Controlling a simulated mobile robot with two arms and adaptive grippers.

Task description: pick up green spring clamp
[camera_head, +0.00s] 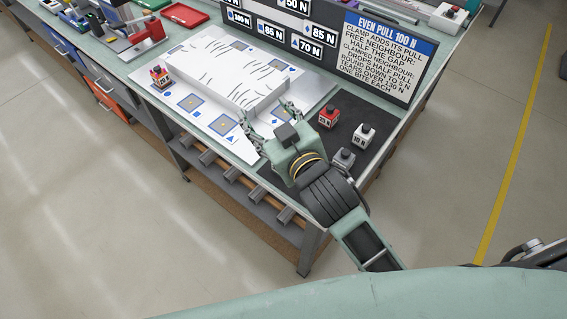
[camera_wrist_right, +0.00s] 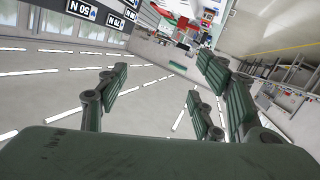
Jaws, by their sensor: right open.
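I cannot make out a green spring clamp in either view; part of the dark mat is hidden behind my right gripper and arm. My right gripper (camera_head: 268,114) is open over the near right edge of the white board (camera_head: 208,60). In the right wrist view its fingers (camera_wrist_right: 160,98) are spread with nothing between them. My left gripper is not in view.
A raised white block with dark slits lies along the board. A black sign panel (camera_head: 390,50) stands behind. A red tray (camera_head: 185,14) and a red-armed device (camera_head: 140,30) are at the back left.

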